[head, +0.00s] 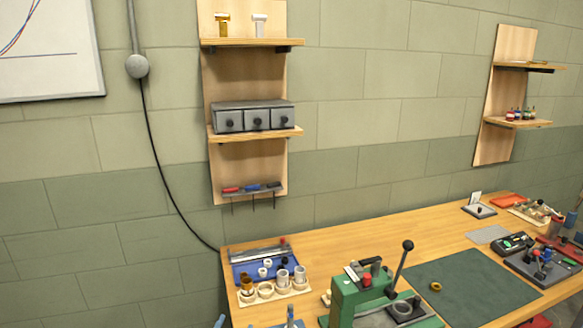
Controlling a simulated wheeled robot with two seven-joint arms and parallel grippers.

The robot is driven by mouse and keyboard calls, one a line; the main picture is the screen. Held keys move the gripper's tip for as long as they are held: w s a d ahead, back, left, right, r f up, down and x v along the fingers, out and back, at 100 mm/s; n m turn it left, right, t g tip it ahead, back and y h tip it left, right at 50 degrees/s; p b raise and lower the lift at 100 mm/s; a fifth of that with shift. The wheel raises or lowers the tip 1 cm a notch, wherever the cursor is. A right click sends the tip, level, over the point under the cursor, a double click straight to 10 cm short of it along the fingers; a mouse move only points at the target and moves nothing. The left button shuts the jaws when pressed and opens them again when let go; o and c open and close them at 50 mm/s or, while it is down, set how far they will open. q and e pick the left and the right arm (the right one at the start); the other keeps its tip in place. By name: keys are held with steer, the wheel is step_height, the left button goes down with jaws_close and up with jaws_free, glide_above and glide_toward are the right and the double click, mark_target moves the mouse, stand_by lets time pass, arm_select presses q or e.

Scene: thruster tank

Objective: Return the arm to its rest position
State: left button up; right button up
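No part that I can make out as either of my grippers shows in the head view. The wooden workbench (410,248) runs along the wall in the lower right. A green press (345,298) stands near its front, with a lever arm (400,268) that rises tilted to the right and ends in a black knob. Small blue parts (290,318) are cut off by the bottom edge; I cannot tell what they belong to.
A blue tray (240,270) and a wooden holder with several cups (272,296) lie on the left. A dark green mat (475,290) carries a small brass ring (435,286). Tools crowd the right end. A shelf unit (248,165) hangs above.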

arm_select(q)
steer(key=s+a+f+n+g, duration=0.1)
steer(key=s+a+f+g, duration=0.25)
steer(key=s+f, duration=0.4)
steer(key=s+a+f+n+g+y, duration=0.1)
steer(key=s+a+f+g, duration=0.1)
steer(key=s+f+g, duration=0.45)
steer(key=s+a+f+g, duration=0.3)
steer(key=s+f, duration=0.5)
steer(key=s, duration=0.3)
steer(key=s+d+f+g, duration=0.1)
steer(key=s+f, duration=0.1)
steer(key=f, duration=1.7)
steer(key=s+d+f+g, duration=0.1)
steer(key=s+d+f, duration=0.1)
steer(key=f, duration=1.8)
steer(key=shift+s+d+f, duration=0.25)
steer(key=shift+s+d, duration=0.05)
steer(key=shift+s, duration=0.25)
